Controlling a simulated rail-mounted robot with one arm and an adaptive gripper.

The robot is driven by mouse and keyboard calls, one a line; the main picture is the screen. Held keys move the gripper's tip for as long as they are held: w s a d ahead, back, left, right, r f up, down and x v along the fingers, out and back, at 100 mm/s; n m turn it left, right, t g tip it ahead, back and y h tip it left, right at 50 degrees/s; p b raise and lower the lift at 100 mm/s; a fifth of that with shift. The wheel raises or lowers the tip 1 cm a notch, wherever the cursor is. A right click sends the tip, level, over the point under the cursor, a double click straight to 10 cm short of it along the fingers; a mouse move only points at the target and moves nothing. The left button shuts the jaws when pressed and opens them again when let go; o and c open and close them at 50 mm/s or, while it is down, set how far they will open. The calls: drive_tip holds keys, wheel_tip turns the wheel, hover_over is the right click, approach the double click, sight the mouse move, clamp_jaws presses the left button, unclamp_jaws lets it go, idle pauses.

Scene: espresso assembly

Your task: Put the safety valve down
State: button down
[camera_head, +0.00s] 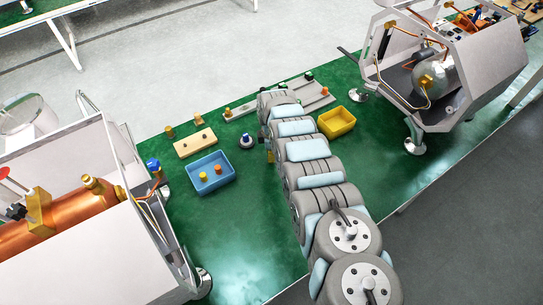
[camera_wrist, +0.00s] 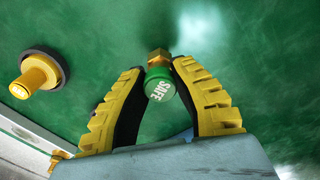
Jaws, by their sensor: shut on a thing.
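The safety valve (camera_wrist: 160,84) has a green round cap marked SAFE and a brass fitting at its far end. In the wrist view it sits between the two yellow ribbed fingers of my gripper (camera_wrist: 158,82), which are shut on it. Green table surface (camera_wrist: 255,45) shows behind and around it. I cannot tell how high the valve is above the table. In the head view my arm hides most of the gripper and the valve.
A yellow knob on a dark round base (camera_wrist: 36,76) stands left of the gripper. A blue tray (camera_head: 222,181) holds small knobs. A yellow bin (camera_head: 337,122), tan block (camera_head: 195,143), blue-topped part (camera_head: 246,140) and grey board (camera_head: 318,97) surround my arm. Machines stand at both sides.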

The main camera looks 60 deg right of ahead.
drive_tip(key=shift+f, duration=0.4)
drive_tip(key=shift+f+b, duration=0.4)
drive_tip(key=shift+f, duration=0.1)
drive_tip(key=c, duration=1)
unclamp_jaws()
drive_tip(key=shift+o, duration=0.2)
drive_tip(key=shift+d+r+p, duration=0.1)
drive_tip(key=shift+r+p, duration=1.1)
drive_tip(key=shift+r, duration=0.9)
wheel_tip(320, 180, up, 9)
drive_tip(key=shift+p, duration=0.35)
